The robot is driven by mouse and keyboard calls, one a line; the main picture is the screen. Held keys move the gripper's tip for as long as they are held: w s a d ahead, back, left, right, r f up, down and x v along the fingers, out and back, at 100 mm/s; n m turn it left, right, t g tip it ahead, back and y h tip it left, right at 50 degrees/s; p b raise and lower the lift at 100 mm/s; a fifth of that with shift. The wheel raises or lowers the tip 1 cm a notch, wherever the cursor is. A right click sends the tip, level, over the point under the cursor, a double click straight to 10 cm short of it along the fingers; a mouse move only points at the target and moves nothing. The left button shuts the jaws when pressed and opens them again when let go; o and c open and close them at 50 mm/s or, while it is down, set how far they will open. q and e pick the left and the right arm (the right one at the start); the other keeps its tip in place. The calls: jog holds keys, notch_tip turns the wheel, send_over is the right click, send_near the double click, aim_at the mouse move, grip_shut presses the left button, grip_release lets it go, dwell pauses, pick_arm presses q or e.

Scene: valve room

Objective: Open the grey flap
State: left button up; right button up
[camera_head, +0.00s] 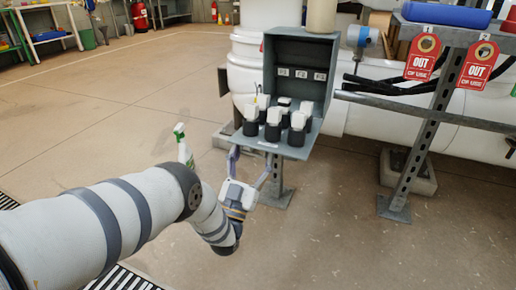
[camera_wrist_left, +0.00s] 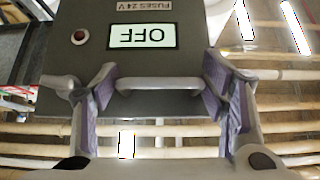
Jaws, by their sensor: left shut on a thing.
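The grey flap (camera_head: 283,151) belongs to a grey box (camera_head: 300,55) on a post. It is folded down, about level, and the box is open. In the left wrist view the flap's outer face (camera_wrist_left: 160,65) shows an OFF sign, a red button and the words FUSES 24 V. My left gripper (camera_head: 251,160) is under the flap's front edge. In the left wrist view it (camera_wrist_left: 160,90) is shut on the grey bar handle (camera_wrist_left: 160,83), with purple-padded fingers at both ends. My right gripper is not in view.
Several black fuses with white tops (camera_head: 272,122) stand at the open box, above the flap level. Large white pipes (camera_head: 370,100) run behind. A metal frame (camera_head: 425,130) with red OUT tags (camera_head: 423,57) stands at the right. A spray bottle (camera_head: 180,143) shows behind my arm.

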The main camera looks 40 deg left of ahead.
pick_arm(q)
jog(key=shift+w+d+f+t, duration=0.2)
jog(key=shift+w+d+t, duration=0.05)
jog(key=shift+t, duration=0.05)
jog(key=o, duration=1.4)
jog(key=shift+d, duration=0.1)
jog(key=shift+o, duration=0.2)
jog(key=shift+s+a, duration=0.1)
jog(key=shift+a, duration=0.1)
jog(key=shift+s+f, duration=0.1)
jog(key=shift+f, duration=0.05)
jog(key=v, duration=1.1)
jog(key=shift+s+f, duration=0.15)
jog(key=shift+s, duration=0.2)
